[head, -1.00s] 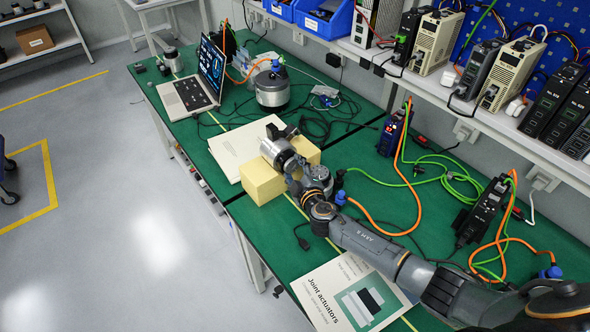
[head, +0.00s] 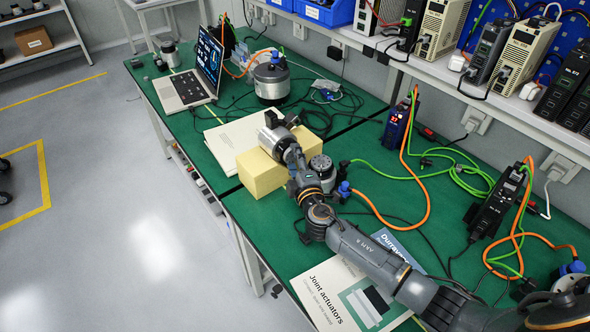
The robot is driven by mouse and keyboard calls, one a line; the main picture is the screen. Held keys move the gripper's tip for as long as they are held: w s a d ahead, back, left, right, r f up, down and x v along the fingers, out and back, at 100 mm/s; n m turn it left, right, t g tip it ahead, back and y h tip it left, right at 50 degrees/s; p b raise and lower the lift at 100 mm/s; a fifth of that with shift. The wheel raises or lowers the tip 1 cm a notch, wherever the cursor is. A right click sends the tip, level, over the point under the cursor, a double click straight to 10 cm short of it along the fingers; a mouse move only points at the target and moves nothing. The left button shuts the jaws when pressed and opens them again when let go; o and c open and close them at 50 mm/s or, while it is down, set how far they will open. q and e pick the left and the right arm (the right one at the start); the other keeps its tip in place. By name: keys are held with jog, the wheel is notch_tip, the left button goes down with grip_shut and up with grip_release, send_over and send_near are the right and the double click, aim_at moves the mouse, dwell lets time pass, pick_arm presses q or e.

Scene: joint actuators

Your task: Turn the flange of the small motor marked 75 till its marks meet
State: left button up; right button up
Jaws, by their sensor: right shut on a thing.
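A small silver motor (head: 271,141) lies on its side on a yellow block (head: 259,178), with a dark part on its top. My right gripper (head: 286,141) is at the motor's right end and shut on its flange; the arm hides most of this contact. The number and the alignment marks cannot be read at this size. A second small motor (head: 322,167), grey with a round face pointing up, stands upright just right of my wrist, beside a blue connector. My left gripper is not in view.
Behind stand a larger silver motor (head: 271,82) and a laptop (head: 197,82). A drive (head: 396,127) and another drive (head: 497,205) trail orange and green cables over the green bench (head: 440,235). A "Joint actuators" booklet (head: 325,287) lies under my forearm.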

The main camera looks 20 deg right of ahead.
jog(key=n+b, duration=0.1)
jog(key=b, duration=0.1)
jog(key=shift+f+n+t+b, duration=0.3)
jog(key=shift+f+t, duration=0.05)
jog(key=shift+t, duration=0.05)
jog(key=shift+r+n+b, duration=0.15)
jog(key=shift+n+b, duration=0.45)
jog(key=shift+b, duration=0.05)
jog(key=o, duration=1.2)
jog(key=shift+c, duration=0.2)
jog(key=shift+s, duration=0.15)
jog(key=s, duration=1.1)
jog(key=shift+s+a, duration=0.3)
jog(key=shift+s, duration=0.1)
jog(key=shift+a+f, duration=0.1)
jog(key=shift+f, duration=0.1)
